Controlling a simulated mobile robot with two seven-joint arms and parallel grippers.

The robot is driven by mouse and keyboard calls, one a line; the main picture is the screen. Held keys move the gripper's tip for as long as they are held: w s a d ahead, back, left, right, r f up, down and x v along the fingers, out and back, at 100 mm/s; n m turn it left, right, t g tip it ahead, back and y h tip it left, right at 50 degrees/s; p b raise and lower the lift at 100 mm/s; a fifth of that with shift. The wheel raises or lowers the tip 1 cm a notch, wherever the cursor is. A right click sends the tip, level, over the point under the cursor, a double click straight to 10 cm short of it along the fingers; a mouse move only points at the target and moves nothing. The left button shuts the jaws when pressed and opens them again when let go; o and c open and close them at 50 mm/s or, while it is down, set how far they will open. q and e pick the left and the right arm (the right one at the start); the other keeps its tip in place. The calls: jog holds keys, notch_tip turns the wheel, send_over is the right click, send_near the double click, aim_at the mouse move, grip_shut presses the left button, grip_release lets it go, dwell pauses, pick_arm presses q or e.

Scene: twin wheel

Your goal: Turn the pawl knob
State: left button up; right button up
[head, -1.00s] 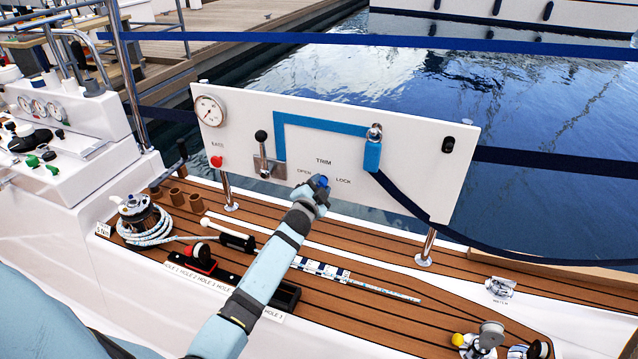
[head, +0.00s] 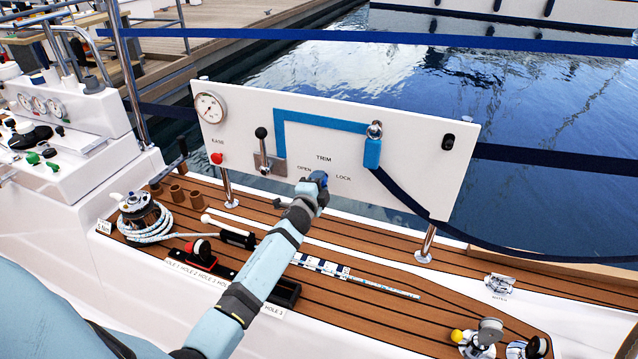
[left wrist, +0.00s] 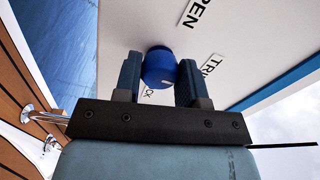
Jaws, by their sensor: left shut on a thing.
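The pawl knob is a round blue knob on the white panel (head: 330,200), by the words TRIM, OPEN and LOCK. My left gripper (head: 318,182) is at the knob, and the wrist hides most of it in the head view. In the left wrist view the blue knob (left wrist: 159,68) sits between the two fingers of my left gripper (left wrist: 160,80), which are closed on its sides. A small pale mark shows on the knob's near side. My right gripper is not in view.
The panel also carries a lever (head: 263,150), a red button (head: 217,158), a gauge (head: 211,107) and a blue-sleeved shackle (head: 373,150).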

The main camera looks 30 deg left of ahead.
pick_arm(q)
jog(key=shift+r, duration=0.15)
jog(key=o, duration=0.9)
jog(key=p+v, duration=0.1)
jog(key=v, duration=1.2)
jog(key=shift+s+p, duration=0.35)
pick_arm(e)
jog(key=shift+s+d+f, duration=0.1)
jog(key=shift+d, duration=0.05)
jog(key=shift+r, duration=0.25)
